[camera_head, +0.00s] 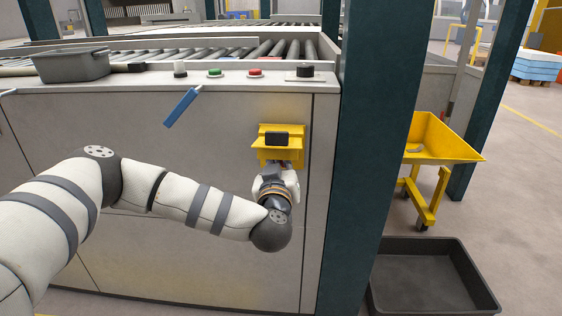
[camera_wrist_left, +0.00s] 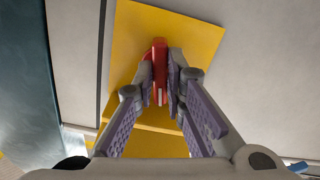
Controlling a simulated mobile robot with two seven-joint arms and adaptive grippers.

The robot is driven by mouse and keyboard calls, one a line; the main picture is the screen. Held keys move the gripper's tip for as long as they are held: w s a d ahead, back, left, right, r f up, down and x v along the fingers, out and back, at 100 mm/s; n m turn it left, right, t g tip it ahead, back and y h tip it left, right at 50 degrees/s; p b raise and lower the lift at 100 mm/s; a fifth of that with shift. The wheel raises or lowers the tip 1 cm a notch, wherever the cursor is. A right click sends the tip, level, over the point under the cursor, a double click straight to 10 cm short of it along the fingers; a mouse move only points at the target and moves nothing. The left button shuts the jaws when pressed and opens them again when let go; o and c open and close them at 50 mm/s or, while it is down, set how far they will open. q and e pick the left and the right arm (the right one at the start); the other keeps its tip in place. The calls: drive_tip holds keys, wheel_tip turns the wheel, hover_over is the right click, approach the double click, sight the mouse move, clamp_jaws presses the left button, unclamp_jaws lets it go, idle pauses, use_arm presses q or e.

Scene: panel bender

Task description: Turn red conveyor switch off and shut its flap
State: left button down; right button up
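The yellow switch box (camera_head: 292,130) is on the grey machine front, near the right end. Its yellow flap stands out from the panel, with a black piece (camera_head: 277,139) on it. My left gripper (camera_head: 279,170) is just below the flap, and its fingertips are partly hidden in the head view. In the left wrist view the red switch handle (camera_wrist_left: 159,52) stands in front of the yellow back plate (camera_wrist_left: 196,40). The left gripper's fingers (camera_wrist_left: 161,82) are closed on either side of the handle. My right gripper is in neither view.
A teal pillar (camera_head: 375,130) stands close to the right of the switch box. A blue lever (camera_head: 181,107) sticks out on the left. Green (camera_head: 214,73) and red (camera_head: 255,73) buttons sit on the ledge above. A black bin (camera_head: 430,278) and yellow cart (camera_head: 437,140) are at right.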

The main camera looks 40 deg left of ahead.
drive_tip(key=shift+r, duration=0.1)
use_arm(q)
drive_tip(key=shift+w+d+r+n+p, duration=0.1)
drive_tip(key=shift+n+p, duration=1.05)
drive_tip(key=shift+n, duration=2.5)
drive_tip(key=shift+d+r+n+p, duration=0.1)
drive_tip(key=shift+n+p, duration=1.05)
drive_tip(key=shift+n, duration=2.5)
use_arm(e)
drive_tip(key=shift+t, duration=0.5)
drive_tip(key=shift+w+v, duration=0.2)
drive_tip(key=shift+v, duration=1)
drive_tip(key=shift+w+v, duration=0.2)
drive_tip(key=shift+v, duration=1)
use_arm(q)
drive_tip(key=c, duration=1.6)
unclamp_jaws()
drive_tip(key=shift+c, duration=0.2)
